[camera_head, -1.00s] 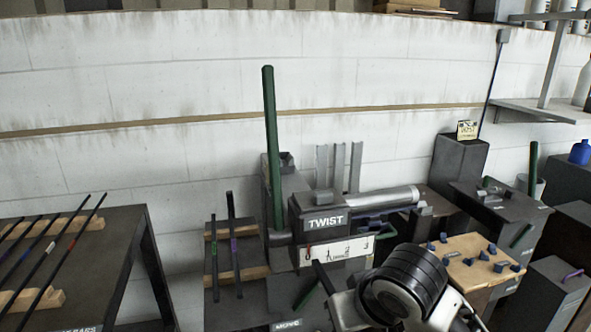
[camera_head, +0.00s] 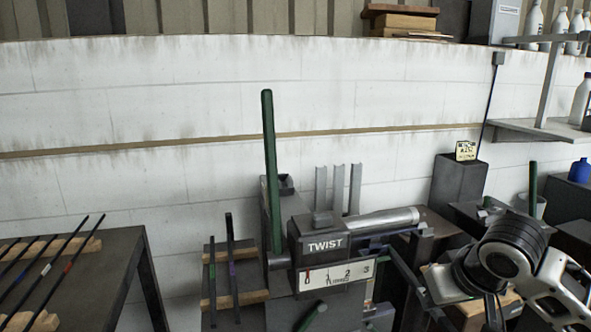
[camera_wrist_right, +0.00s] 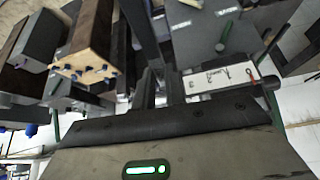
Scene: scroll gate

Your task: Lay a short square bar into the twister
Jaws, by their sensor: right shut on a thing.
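The twister (camera_head: 325,243) stands in the middle of the head view, with a TWIST label, a grey cylinder along its top and a tall green lever (camera_head: 270,170) at its left. Its white scale plate (camera_head: 338,276) faces me. My right gripper (camera_head: 412,284) is to the right of the scale plate, in front of the twister's right end. It is shut on a dark bar (camera_head: 398,262), which slants up and left; its ends are hard to make out. In the right wrist view the gripper's fingers (camera_wrist_right: 162,88) point toward the scale plate. My left gripper is out of view.
Two dark bars (camera_head: 231,262) lie on a wooden-railed rack left of the twister. A table (camera_head: 110,250) at the left carries several long bars with coloured bands. A wooden block with blue pieces (camera_wrist_right: 85,62) stands at the right, partly hidden by my arm in the head view.

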